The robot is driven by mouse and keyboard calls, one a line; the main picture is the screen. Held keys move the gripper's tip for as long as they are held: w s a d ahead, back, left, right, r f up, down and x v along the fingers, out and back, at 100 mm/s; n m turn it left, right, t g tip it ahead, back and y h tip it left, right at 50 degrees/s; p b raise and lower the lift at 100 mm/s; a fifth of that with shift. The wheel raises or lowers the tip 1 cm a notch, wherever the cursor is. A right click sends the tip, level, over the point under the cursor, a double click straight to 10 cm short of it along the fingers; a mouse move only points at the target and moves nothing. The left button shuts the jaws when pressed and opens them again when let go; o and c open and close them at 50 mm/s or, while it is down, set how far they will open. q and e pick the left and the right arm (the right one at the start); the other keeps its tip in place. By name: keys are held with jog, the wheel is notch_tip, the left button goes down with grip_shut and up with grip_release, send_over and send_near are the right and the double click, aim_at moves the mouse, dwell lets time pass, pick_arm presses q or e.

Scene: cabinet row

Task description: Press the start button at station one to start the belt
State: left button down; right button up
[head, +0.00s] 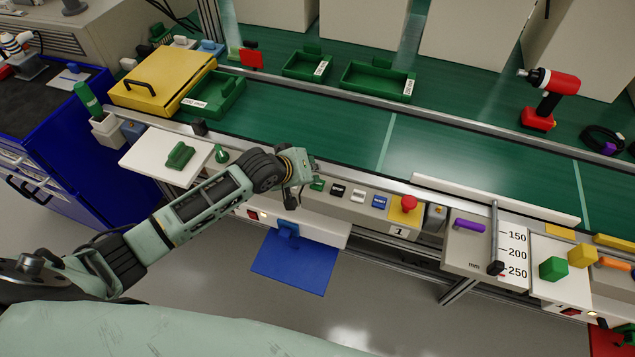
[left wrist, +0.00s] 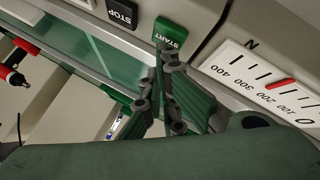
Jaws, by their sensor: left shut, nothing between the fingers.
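The green START button (head: 318,184) is on the station one panel beside the belt, partly behind my left gripper. In the left wrist view the START button (left wrist: 171,33) shows its label. My left gripper (head: 298,192) is shut and empty at the left side of the button. In the left wrist view its fingertips (left wrist: 160,50) are at the button's lower edge; I cannot tell if they touch it. The green belt (head: 300,135) runs behind the panel. My right gripper is not in view.
Right of START are a black STOP button (head: 338,190), a white button (head: 357,196), a blue button (head: 380,202) and a red mushroom button (head: 408,203) on yellow. A scale (left wrist: 265,85) is beside START. A blue plate (head: 295,262) hangs below the panel.

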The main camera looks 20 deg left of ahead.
pick_arm(q)
jog(key=shift+f, duration=0.5)
dwell(0.7)
jog(key=shift+r+p, duration=0.9)
jog(key=shift+p, duration=0.1)
notch_tip(320, 180, up, 5)
jog(key=p, duration=0.5)
dwell(0.5)
